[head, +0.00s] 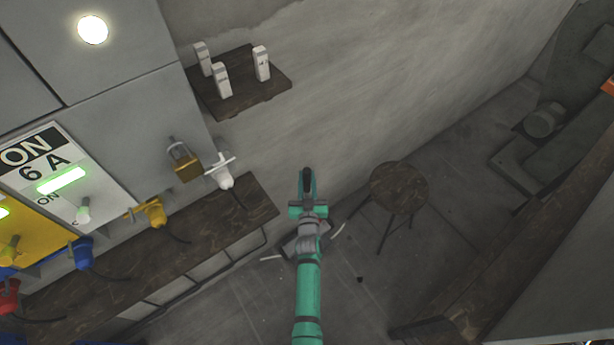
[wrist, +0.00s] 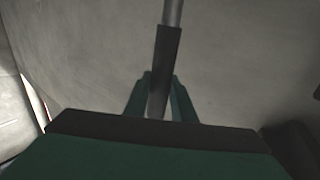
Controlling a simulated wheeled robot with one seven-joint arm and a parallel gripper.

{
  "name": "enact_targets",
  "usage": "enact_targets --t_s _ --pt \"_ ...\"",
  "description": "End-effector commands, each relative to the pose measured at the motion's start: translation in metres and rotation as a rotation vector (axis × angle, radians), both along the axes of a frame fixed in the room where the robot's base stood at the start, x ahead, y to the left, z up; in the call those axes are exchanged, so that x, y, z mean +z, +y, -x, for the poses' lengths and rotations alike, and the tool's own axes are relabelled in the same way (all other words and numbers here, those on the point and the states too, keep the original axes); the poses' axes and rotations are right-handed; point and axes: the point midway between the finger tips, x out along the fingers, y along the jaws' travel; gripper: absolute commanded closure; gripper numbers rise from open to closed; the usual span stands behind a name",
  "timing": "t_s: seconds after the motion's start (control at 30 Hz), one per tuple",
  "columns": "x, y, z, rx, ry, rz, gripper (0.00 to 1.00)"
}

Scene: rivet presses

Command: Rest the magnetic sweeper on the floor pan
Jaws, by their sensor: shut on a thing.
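My gripper (head: 307,188) is teal and reaches out over the floor in the middle of the head view. In the wrist view its two teal fingers (wrist: 160,98) are closed on a rod with a dark sleeve, which I take to be the handle of the magnetic sweeper (wrist: 167,55). The dark top of that handle (head: 306,174) shows between the fingers in the head view. The sweeper's lower end is hidden. I cannot clearly make out the floor pan; a grey shape with pale curved ends lies partly behind my arm.
A round wooden stool (head: 399,188) stands right of my gripper. A low wooden bench (head: 215,232) runs along the left, below panels with coloured plugs. A wall shelf (head: 245,98) holds white devices. A dark machine (head: 560,135) is at the far right. Open floor (head: 400,275) lies between.

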Motion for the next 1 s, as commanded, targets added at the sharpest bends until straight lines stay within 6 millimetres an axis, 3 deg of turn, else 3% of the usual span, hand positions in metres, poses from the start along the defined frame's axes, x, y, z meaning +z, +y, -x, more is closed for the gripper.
enact_targets --t_s 0.5,0.97,1.0 --pt "-0.026 0.000 -0.002 0.001 -0.007 0.003 1.00" --pt "-0.029 0.002 -0.001 0.003 -0.008 0.002 1.00" --pt "-0.029 0.002 -0.001 0.003 -0.008 0.002 0.67"
